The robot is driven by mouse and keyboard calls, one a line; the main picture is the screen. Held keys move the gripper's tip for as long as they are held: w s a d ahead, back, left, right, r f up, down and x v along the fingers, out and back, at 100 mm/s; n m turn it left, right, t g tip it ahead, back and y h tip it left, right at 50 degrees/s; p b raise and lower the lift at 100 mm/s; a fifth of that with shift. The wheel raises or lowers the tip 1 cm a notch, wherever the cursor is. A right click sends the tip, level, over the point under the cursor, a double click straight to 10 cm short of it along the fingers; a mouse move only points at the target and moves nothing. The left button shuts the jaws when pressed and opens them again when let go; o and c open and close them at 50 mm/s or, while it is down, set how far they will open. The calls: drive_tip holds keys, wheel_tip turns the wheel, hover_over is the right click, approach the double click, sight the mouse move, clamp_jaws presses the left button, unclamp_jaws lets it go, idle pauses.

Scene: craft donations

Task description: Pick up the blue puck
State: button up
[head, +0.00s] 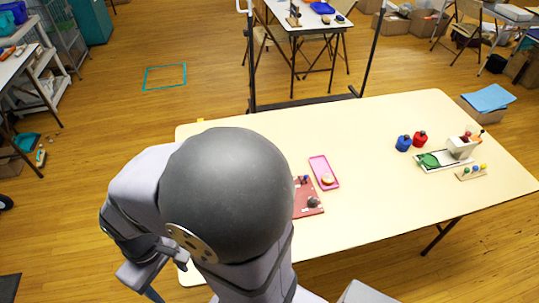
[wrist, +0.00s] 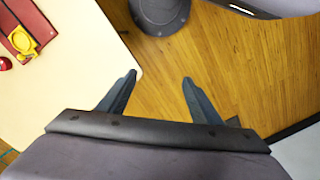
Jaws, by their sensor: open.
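I cannot pick out a blue puck for certain. In the head view a small blue item (head: 305,180) lies at the far edge of the red board (head: 309,200), too small to identify. A larger rounded blue object (head: 403,143) stands further right on the table. My gripper (wrist: 160,78) is open and empty in the wrist view, its fingers wide apart over the floor beside the table edge. In the head view it is low at the left, off the table, and partly cut off. My arm hides the table's left part.
The cream table (head: 400,190) has clear room in its middle. A pink tray (head: 318,163) holds a round item. A yellow item (wrist: 22,40) shows in the wrist view.

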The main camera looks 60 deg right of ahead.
drive_tip(key=w+d+r+m+h+p, duration=0.1)
drive_tip(key=w+d+r+m+p, duration=0.1)
drive_tip(key=d+r+p, duration=0.3)
drive_tip(key=w+d+f+m+g+h+b, duration=0.1)
drive_tip(key=w+d+f+m+h+b, duration=0.2)
drive_tip(key=d+b, duration=0.6)
drive_tip(key=w+d+f+m+g+h+b, duration=0.1)
drive_tip(key=w+d+f+m+h+b, duration=0.2)
drive_tip(key=d+f+m+b, duration=0.5)
drive_tip(key=w+d+f+m+g+h+b, duration=0.1)
drive_tip(key=w+d+f+m+h+b, duration=0.2)
drive_tip(key=d, duration=1.4)
wheel_tip(320, 180, down, 6)
drive_tip(key=shift+f+m+g+b, duration=0.1)
drive_tip(key=shift+m+g+b, duration=0.3)
drive_tip(key=shift+m+b, duration=2.15)
drive_tip(key=d+f+b, duration=0.1)
drive_tip(key=d+b, duration=0.1)
drive_tip(key=d+f+m+h+b, duration=0.1)
drive_tip(key=d+b, duration=0.2)
drive_tip(key=d+f+m+h+b, duration=0.1)
drive_tip(key=d+b, duration=0.1)
drive_tip(key=shift+w+d+f+g, duration=0.1)
drive_tip(key=shift+w+d+g, duration=0.05)
drive_tip(key=shift+d+g, duration=0.2)
drive_tip(key=shift+d+m+h+b, duration=0.4)
drive_tip(key=shift+d+h, duration=0.1)
drive_tip(key=shift+d, duration=0.15)
